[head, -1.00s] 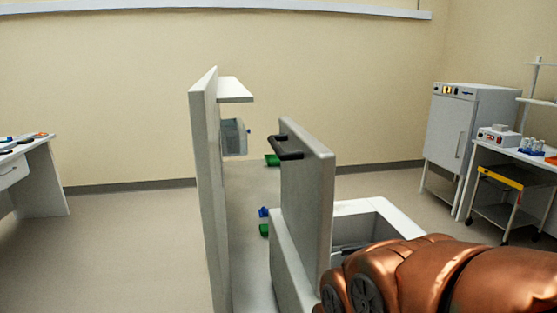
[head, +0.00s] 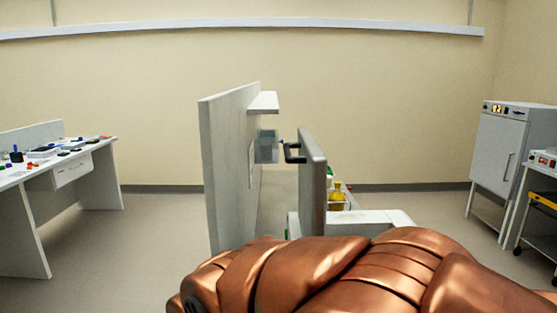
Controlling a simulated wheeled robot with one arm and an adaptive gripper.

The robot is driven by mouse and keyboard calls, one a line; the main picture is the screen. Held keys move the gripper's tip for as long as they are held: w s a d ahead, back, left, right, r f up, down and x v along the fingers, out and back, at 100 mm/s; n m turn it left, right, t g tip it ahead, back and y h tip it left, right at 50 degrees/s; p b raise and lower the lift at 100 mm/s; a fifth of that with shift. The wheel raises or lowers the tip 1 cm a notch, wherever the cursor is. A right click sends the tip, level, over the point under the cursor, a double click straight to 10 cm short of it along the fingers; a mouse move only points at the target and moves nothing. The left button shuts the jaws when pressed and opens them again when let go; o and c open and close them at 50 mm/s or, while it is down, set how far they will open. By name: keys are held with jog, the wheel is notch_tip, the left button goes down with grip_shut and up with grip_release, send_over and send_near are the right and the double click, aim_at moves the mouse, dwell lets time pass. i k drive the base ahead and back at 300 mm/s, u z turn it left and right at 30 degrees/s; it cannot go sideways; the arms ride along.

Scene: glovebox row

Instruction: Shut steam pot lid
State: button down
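The steam pot lid (head: 313,185) stands upright, open, as a grey slab seen nearly edge-on. Its black handle (head: 292,153) sticks out to the left near the top. The pale rim of the steam pot (head: 375,217) shows to the right of the lid's foot. The rest of the pot is hidden behind my copper-coloured arm, which fills the bottom of the head view. My gripper is not in view, so I cannot tell where it is relative to the lid.
A tall grey panel (head: 226,170) with a small shelf (head: 263,102) stands left of the lid. A yellow item (head: 337,195) sits behind the lid. A cluttered desk (head: 40,190) is at left, a white cabinet (head: 503,155) at right. Floor is clear at left.

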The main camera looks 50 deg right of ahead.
aim_at(312, 162)
jog(key=k, duration=1.05)
jog(key=u, duration=0.3)
